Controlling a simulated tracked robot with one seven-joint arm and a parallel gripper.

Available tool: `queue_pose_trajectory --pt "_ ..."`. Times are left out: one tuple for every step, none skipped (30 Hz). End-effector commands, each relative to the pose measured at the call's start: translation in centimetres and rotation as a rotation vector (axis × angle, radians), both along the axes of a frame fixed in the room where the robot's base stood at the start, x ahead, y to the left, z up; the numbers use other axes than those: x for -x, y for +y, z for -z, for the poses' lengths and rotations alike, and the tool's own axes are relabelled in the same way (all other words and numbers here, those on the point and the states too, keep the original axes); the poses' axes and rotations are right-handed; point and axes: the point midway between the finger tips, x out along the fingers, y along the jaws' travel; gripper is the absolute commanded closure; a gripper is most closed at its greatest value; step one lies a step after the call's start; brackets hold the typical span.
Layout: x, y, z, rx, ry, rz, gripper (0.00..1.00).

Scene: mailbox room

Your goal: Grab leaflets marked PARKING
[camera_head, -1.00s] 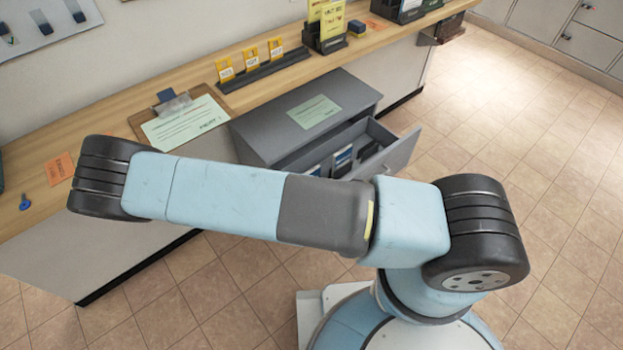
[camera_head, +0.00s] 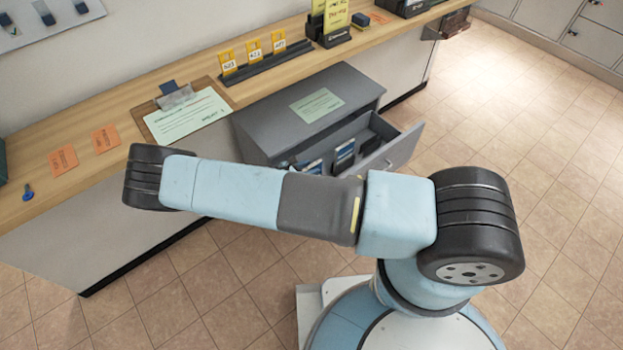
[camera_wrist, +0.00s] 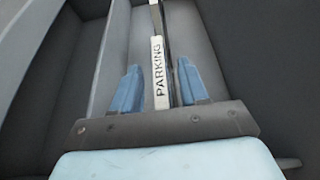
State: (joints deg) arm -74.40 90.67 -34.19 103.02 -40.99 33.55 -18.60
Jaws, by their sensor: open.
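In the wrist view, a white strip marked PARKING (camera_wrist: 158,75) stands upright inside a grey compartment, beside a thin dark edge. I cannot tell whether the strip is a leaflet's edge or a label. My gripper (camera_wrist: 160,88) is open, with its blue fingers on either side of the strip and apart from it. In the head view, the grey drawer (camera_head: 398,157) is pulled open from its cabinet and holds several blue and white leaflets (camera_head: 344,156).
The grey cabinet (camera_head: 347,83) stands against the wooden counter (camera_head: 112,104). A clipboard (camera_head: 208,88) with a green sheet, orange slips (camera_head: 63,160) and a rack of yellow cards (camera_head: 254,74) lie on the counter. The tiled floor at right is clear.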

Motion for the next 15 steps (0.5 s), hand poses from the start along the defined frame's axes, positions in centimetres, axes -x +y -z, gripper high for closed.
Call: queue_pose_trajectory --pt "-0.39 -0.63 0.23 0.002 -0.001 0.001 0.56" --pt "-0.57 -0.90 0.36 0.002 -0.001 0.001 0.56" --pt "-0.76 -1.17 0.50 0.001 -0.001 0.000 0.56" --pt "-0.87 -1.30 0.56 0.000 -0.001 0.000 0.56" --pt "-0.94 -1.38 0.60 0.000 -0.001 0.000 0.56" --pt "-0.99 -1.42 0.61 -0.001 -0.001 -0.001 0.56" --pt "-0.99 -1.42 0.61 -0.001 -0.001 -0.001 0.56" --pt "-0.99 -1.41 0.61 -0.001 -0.001 -0.001 0.56" --pt "-0.98 -1.39 0.60 -0.001 -0.001 -0.001 0.56" --pt "-0.97 -1.40 0.60 -0.001 -0.001 -0.001 0.56" --pt "-0.97 -1.40 0.60 -0.001 -0.001 -0.001 0.56" --pt "-0.96 -1.39 0.59 -0.001 -0.001 -0.001 0.60" --pt "-0.96 -1.39 0.59 -0.001 -0.001 -0.001 0.63" --pt "-0.96 -1.39 0.59 -0.001 -0.001 -0.001 0.66" --pt "-0.96 -1.38 0.59 -0.001 -0.001 -0.001 0.70"
